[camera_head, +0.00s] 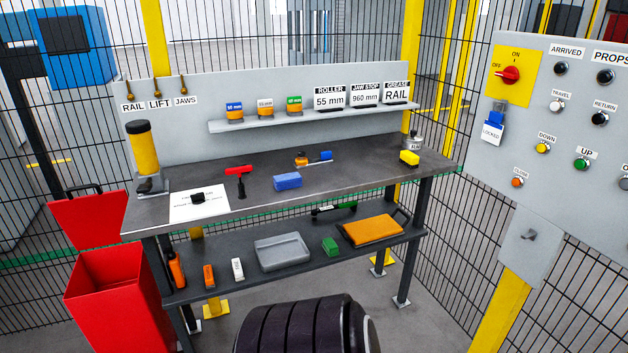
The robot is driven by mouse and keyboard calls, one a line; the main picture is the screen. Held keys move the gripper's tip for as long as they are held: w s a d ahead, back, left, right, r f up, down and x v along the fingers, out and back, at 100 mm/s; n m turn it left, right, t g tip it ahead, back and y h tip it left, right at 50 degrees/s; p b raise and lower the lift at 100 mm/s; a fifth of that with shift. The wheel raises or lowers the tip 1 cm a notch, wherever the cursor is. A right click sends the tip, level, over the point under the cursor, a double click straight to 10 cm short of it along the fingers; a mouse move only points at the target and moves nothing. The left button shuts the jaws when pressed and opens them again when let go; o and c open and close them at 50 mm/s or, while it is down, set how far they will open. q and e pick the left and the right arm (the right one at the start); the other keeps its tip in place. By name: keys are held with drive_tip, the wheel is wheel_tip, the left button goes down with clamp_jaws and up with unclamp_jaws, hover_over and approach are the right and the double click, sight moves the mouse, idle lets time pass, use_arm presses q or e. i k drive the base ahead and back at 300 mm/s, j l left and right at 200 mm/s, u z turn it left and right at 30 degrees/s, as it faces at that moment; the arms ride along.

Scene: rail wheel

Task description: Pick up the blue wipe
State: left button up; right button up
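A blue block-shaped item that looks like the blue wipe (287,181) lies on the dark top of the workbench (350,170), near the middle of its front edge. Nothing covers it, and there is bare bench top around it. Neither of my grippers shows in the head view.
A red hammer-like tool (240,177) and a white sheet (199,204) lie left of the wipe. The lower shelf holds a grey tray (283,252). A red bin (115,300) stands left; a control panel (560,130) stands right.

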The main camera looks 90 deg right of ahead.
sight(293, 179)
drive_tip(key=z, duration=2.6)
drive_tip(key=j, duration=0.1)
